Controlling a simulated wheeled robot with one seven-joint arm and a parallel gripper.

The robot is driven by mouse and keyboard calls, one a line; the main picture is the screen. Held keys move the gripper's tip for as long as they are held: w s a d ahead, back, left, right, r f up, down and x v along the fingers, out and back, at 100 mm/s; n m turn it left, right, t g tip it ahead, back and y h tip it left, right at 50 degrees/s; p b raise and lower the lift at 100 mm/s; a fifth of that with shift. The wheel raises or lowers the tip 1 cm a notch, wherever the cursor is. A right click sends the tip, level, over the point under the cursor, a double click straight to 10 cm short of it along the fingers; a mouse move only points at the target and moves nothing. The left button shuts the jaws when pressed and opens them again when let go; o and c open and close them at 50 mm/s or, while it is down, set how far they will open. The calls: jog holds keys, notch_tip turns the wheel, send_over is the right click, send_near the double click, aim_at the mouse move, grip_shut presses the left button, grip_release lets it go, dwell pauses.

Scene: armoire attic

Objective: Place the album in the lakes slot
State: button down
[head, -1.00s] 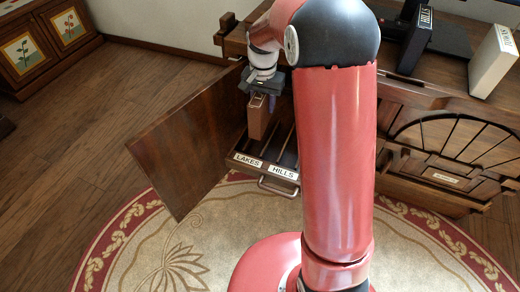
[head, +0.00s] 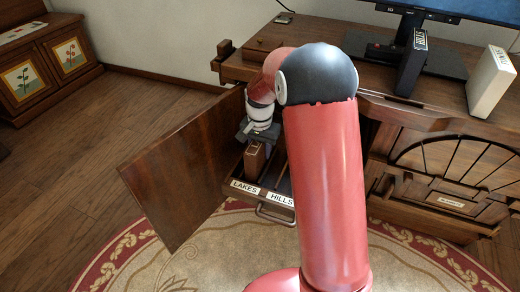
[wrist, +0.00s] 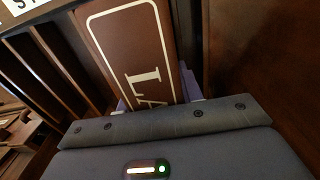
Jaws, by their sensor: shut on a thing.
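A brown album (head: 254,160) with a cream border and the letters "LA" showing in the wrist view (wrist: 130,45) is held upright. My gripper (head: 257,140) is shut on its upper end, with pale purple fingers at both sides of it in the wrist view. The pulled-out drawer has a "LAKES" label (head: 244,187) and a "HILLS" label (head: 281,197) on its front. The album's lower end is at the lakes slot, right behind the LAKES label. I cannot tell how deep it sits; its bottom is hidden.
An open wooden door (head: 180,165) stands close to the left of the drawer. A black album (head: 412,62) and a white album (head: 490,82) stand on the desk at right. My arm hides the drawer's right part. Dividers (wrist: 60,70) show in the wrist view.

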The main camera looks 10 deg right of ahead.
jog(key=shift+f, duration=0.15)
jog(key=c, duration=0.9)
grip_release()
